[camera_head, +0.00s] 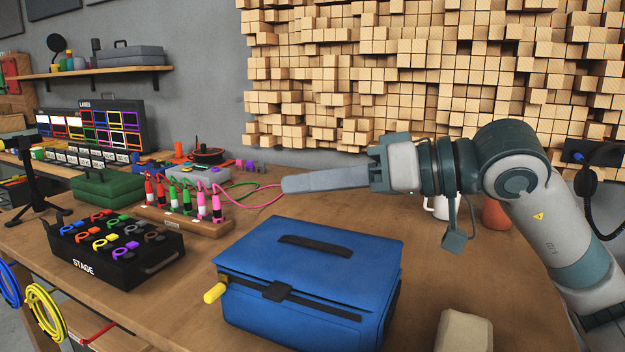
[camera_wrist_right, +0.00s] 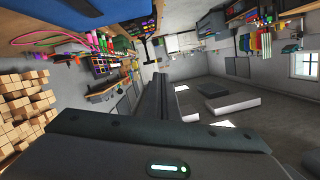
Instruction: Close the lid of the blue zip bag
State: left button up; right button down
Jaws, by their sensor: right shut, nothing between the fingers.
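The blue zip bag (camera_head: 308,285) stands on the wooden table at the front middle in the head view. Its lid, with a dark handle strap on top, lies flat over the body, and a dark buckle sits on its front edge. A yellow cylinder sticks out at the bag's left front side. My right gripper (camera_head: 286,185) is shut and empty, above and behind the bag, apart from it, pointing left. In the right wrist view a blue surface, probably the bag (camera_wrist_right: 50,18), shows at the top left. My left gripper is not in view.
A black STAGE box (camera_head: 117,250) with coloured cable coils stands left of the bag. A wooden rack (camera_head: 185,220) with coloured plugs is behind it. A white mug (camera_head: 440,207) and a brown pot (camera_head: 495,214) stand behind my right arm. A beige block (camera_head: 463,331) is at front right.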

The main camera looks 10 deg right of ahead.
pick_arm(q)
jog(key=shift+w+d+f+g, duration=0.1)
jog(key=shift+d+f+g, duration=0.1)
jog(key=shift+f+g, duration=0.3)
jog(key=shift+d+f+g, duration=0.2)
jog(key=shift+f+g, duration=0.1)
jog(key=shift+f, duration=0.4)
pick_arm(e)
jog(key=r+v, duration=0.1)
jog(key=v, duration=0.9)
jog(key=shift+s+a+r, duration=0.25)
jog(key=shift+s, duration=0.1)
jog(key=shift+s, duration=0.1)
